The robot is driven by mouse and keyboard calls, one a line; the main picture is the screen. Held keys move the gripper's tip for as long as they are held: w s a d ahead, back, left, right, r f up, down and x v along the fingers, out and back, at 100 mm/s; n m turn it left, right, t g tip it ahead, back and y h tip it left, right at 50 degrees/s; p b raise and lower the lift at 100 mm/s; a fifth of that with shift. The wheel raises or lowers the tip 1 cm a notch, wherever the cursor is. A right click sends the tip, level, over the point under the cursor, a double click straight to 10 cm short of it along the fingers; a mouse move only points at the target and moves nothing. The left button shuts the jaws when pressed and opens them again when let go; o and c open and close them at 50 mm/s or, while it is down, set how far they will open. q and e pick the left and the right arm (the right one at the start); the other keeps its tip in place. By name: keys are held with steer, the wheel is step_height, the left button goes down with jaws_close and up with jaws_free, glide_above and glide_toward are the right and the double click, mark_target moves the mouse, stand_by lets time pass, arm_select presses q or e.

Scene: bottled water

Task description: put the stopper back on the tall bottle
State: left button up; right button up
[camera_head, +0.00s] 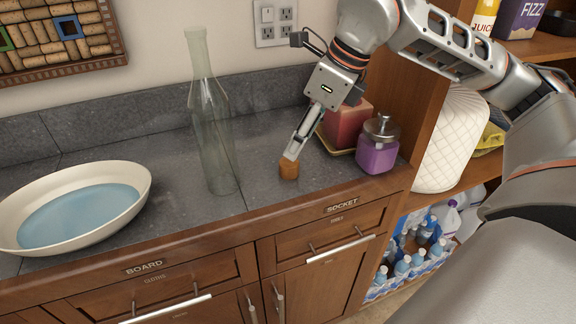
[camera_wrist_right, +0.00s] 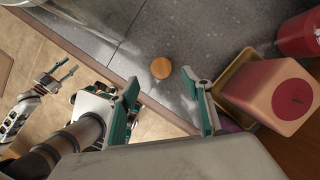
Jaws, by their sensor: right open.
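The stopper (camera_head: 289,169) is a small brown-orange cork on the grey counter near its front edge. The tall bottle (camera_head: 214,130) is clear glass, upright, open at the top, to the left of the stopper. My right gripper (camera_head: 292,155) is just above the stopper and looks close to it. In the right wrist view my right gripper (camera_wrist_right: 164,82) is open, and the stopper (camera_wrist_right: 161,68) shows just beyond its fingertips, between their lines. My left gripper (camera_wrist_right: 68,72) shows at the left of the wrist view, open and empty, over the floor; it is outside the head view.
A white bowl with a blue inside (camera_head: 130,205) stands left of the bottle. A purple jar (camera_head: 377,155) and a red block-shaped candle (camera_head: 347,125) on a yellow tray (camera_head: 334,147) stand right of my gripper. The wooden shelf side is close behind them. Counter between bottle and stopper is clear.

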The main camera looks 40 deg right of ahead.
mark_target(289, 161)
steer(key=shift+x, duration=1.15)
steer(key=shift+w+f+b, duration=0.1)
steer(key=shift+f+b, duration=0.15)
steer(key=shift+b, duration=0.05)
steer(key=shift+r, duration=0.1)
steer(key=b+x, duration=0.1)
steer(key=x, duration=0.3)
steer(key=shift+f, duration=0.45)
steer(key=shift+w+f, duration=0.15)
steer(key=shift+f, duration=0.05)
